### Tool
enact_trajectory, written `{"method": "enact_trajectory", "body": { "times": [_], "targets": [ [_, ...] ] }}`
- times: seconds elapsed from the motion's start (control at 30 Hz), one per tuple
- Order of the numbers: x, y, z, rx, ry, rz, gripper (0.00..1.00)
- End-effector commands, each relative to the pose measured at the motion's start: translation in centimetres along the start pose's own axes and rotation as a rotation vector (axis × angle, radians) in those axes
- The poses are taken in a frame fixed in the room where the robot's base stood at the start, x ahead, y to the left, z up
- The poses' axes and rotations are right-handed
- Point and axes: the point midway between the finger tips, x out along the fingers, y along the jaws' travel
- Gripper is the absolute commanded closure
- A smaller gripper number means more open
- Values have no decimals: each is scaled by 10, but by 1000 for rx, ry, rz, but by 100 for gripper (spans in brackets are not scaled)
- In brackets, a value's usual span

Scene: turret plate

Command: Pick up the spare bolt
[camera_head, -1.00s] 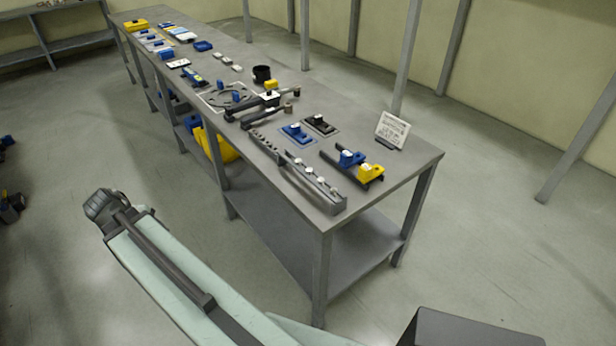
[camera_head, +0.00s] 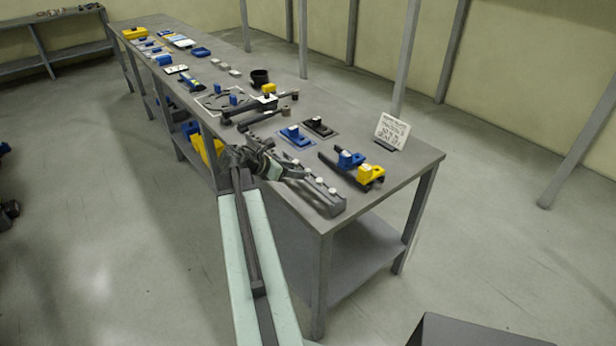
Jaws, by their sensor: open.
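A grey rack (camera_head: 327,201) lies along the table's near edge at the front right. Several small pale-headed pieces stand on it, such as one pale head (camera_head: 320,181); they look like bolts, but I cannot tell which is the spare bolt. My gripper (camera_head: 290,173) is open over the left part of this rack, at the table edge. My gripper and wrist hide the rack's left end and what stands there. I cannot see anything between the jaws.
Blue and black clamp-like blocks (camera_head: 297,137) lie behind the rack. A dark rail with blue and yellow blocks (camera_head: 369,174) is to its right. A white sign (camera_head: 391,131) stands at the back right. The table's right end (camera_head: 418,166) is clear.

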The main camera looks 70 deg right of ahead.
Motion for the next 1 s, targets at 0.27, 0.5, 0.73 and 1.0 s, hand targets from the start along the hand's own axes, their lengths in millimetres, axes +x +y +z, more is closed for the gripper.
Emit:
{"method": "enact_trajectory", "body": {
  "times": [0.27,0.5,0.73,1.0],
  "targets": [
    [46,2,2,2,1,-1,52],
    [48,1,5,0,1,1,52],
    [48,1,5,0,1,1,100],
    [47,2,6,0,1,1,100]
  ]
}}
